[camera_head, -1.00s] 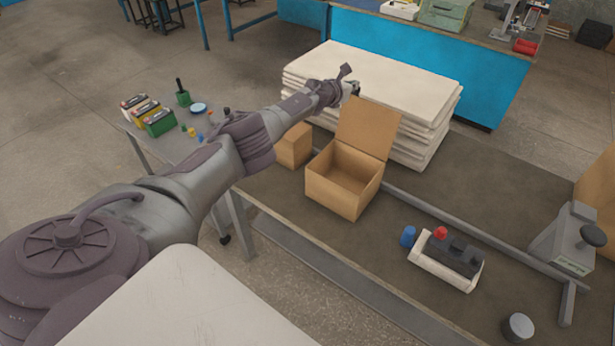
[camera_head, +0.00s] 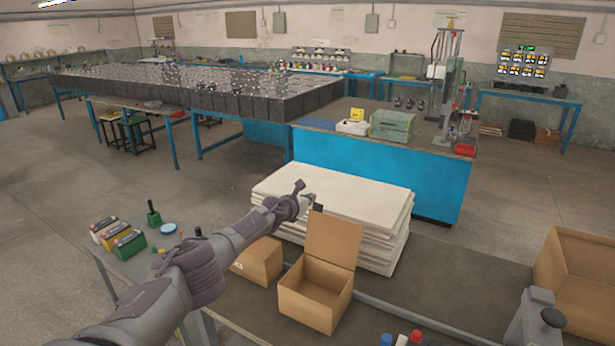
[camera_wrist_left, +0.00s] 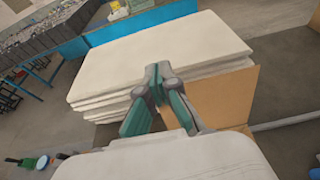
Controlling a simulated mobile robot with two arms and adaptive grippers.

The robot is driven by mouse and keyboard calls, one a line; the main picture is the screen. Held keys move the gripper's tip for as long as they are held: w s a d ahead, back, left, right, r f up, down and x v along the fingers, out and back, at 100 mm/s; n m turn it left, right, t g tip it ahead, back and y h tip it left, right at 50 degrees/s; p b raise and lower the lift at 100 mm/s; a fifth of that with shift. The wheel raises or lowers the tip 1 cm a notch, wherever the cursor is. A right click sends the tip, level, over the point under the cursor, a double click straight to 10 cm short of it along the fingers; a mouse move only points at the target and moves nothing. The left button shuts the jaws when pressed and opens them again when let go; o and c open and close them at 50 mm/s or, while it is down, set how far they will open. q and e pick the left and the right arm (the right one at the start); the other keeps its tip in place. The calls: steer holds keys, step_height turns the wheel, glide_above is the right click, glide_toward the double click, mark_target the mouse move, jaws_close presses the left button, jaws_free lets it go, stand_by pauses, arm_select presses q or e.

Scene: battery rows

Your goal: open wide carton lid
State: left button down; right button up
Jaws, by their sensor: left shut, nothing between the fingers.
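An open brown carton (camera_head: 312,305) stands on the dark work surface in the head view. Its lid (camera_head: 333,240) stands up at the back, and its inside looks empty. In the left wrist view the lid (camera_wrist_left: 226,95) shows as a brown panel right of the fingers. My left gripper (camera_head: 314,203) is shut and empty, at the lid's upper left corner on the far side; I cannot tell whether it touches. Its fingers also show in the left wrist view (camera_wrist_left: 159,82). My right gripper is not in view.
A stack of pale sheets (camera_head: 335,193) lies behind the lid. A smaller brown box (camera_head: 258,262) is left of the carton, and a larger carton (camera_head: 592,304) stands at the right. Batteries (camera_head: 128,243) sit on the left table. The surface right of the carton has free room.

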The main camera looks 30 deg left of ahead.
arm_select(q)
steer(key=r, duration=0.2)
steer(key=r+p, duration=0.1)
steer(key=w+r, duration=0.1)
steer(key=r, duration=0.1)
steer(key=shift+a+r, duration=0.3)
steer(key=shift+a, duration=0.1)
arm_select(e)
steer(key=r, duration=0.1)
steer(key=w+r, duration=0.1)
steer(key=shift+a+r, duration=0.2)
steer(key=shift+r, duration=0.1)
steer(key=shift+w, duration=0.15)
